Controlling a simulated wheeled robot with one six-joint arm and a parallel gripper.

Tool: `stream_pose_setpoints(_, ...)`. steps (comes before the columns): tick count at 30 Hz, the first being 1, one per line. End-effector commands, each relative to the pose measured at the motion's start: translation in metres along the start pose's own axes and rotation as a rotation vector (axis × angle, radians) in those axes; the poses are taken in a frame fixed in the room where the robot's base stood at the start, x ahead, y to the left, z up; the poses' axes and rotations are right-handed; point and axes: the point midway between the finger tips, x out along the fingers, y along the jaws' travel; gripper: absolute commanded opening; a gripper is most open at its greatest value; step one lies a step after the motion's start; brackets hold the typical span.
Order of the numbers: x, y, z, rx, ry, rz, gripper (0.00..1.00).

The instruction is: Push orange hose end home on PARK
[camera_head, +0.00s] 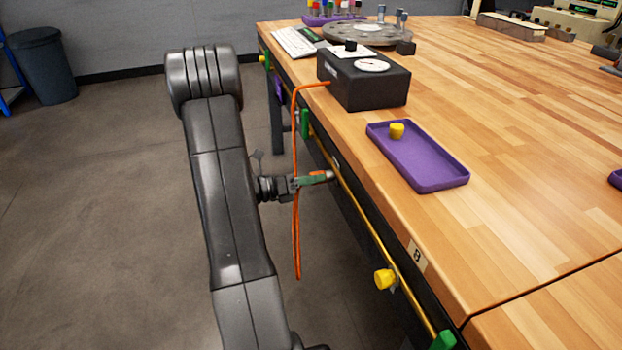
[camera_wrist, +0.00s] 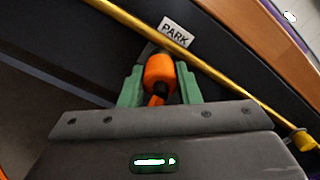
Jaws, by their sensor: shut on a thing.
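My gripper (camera_head: 312,179), with green fingers, reaches from the left to the bench's front side. In the wrist view my gripper (camera_wrist: 159,88) is shut on the orange hose end (camera_wrist: 159,73), one finger on each side. The white PARK label (camera_wrist: 175,32) is on the dark bench side, just beyond the hose end. A dark grey part shows behind the orange end, below the label; whether the two are fully joined cannot be told. In the head view the orange hose (camera_head: 296,235) hangs in a loop below my gripper.
The hose's other end meets a black box (camera_head: 365,80) with a gauge on the bench. A yellow pipe (camera_head: 358,218) runs along the bench front, with a yellow knob (camera_head: 384,279) nearby. A purple tray (camera_head: 430,172) holds a yellow cap (camera_head: 397,130).

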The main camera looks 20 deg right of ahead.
Motion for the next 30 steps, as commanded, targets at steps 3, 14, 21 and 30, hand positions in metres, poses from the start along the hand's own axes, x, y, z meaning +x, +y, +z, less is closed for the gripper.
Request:
stream_pose_setpoints(3,0.0043,-0.0016,0.0019,0.001,0.002,-0.003,0.00)
stream_pose_setpoints(14,0.0068,-0.0012,0.0017,0.005,0.002,-0.006,0.00)
stream_pose_setpoints(21,0.0057,-0.0009,0.0012,0.003,0.001,-0.004,0.55)
stream_pose_setpoints(30,0.0047,-0.0004,0.0005,0.001,0.001,-0.002,0.62)
